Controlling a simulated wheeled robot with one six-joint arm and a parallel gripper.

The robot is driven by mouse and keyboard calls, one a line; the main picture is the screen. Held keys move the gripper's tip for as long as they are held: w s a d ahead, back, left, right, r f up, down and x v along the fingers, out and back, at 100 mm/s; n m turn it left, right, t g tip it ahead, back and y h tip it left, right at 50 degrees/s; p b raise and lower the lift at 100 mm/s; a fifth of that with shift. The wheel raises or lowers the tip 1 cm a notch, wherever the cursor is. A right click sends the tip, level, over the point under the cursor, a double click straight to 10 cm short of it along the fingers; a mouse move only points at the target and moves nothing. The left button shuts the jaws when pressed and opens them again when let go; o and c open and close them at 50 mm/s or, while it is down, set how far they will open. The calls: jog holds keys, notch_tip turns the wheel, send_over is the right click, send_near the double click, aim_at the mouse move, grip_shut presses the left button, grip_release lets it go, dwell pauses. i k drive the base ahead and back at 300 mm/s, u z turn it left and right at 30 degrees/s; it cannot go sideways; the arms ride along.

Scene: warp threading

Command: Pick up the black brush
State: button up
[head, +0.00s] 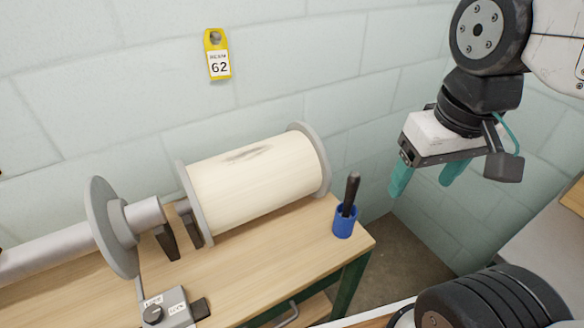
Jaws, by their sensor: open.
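The black brush (351,191) stands nearly upright in a small blue cup (344,224), tilted a little to the right. Its dark handle sticks up out of the cup. The lower end is hidden inside the cup. My gripper (427,183) hangs to the right of the brush and looks higher than it. Its two teal fingers point down, are apart and hold nothing.
The cup stands near the right corner of the wooden bench (262,272). A cream warp beam (255,180) with grey flanges lies left of it. A grey control box (167,309) sits at the front. A yellow tag (217,55) marked 62 is on the wall.

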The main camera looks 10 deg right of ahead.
aim_at(353, 180)
jog(key=u, duration=0.95)
jog(key=k, duration=0.4)
jog(key=z, duration=0.4)
